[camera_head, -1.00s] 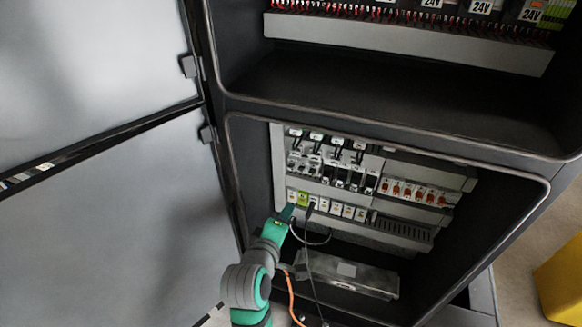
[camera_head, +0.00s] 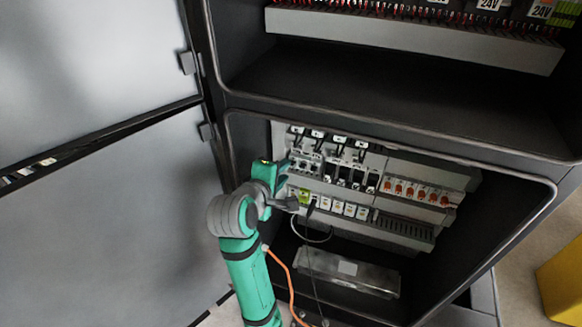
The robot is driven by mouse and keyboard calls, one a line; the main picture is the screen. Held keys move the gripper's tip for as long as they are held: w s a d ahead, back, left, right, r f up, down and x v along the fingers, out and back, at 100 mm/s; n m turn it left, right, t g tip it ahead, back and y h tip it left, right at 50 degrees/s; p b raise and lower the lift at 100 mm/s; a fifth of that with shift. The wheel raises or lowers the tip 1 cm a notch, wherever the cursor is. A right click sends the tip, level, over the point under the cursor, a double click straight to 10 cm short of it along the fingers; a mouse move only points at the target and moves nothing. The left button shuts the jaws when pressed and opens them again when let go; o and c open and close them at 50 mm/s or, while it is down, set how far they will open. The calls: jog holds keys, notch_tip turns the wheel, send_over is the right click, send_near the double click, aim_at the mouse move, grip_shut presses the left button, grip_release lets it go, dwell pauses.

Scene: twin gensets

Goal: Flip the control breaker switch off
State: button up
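The breaker panel (camera_head: 330,232) stands inside the lower compartment of the open cabinet. It carries a top row of black-levered breakers (camera_head: 338,142), a row of dark switches (camera_head: 351,177) below it, and white modules (camera_head: 337,206) with one green module lower down. Orange-red switches (camera_head: 413,190) sit at the right. I cannot tell which one is the control breaker. My green and grey arm reaches in from below.
Open grey doors (camera_head: 95,215) stand at the left, close to my arm. The upper compartment (camera_head: 400,95) has wiring. A yellow object (camera_head: 562,280) stands at the lower right.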

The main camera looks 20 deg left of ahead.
aim_at(293, 165)
jog(key=shift+d+x, duration=0.2)
jog(key=shift+x, duration=1.05)
jog(key=shift+d+x, duration=0.2)
jog(key=shift+x, duration=1.1)
jog(key=shift+a+r, duration=0.1)
jog(key=shift+r, duration=0.05)
grip_shut()
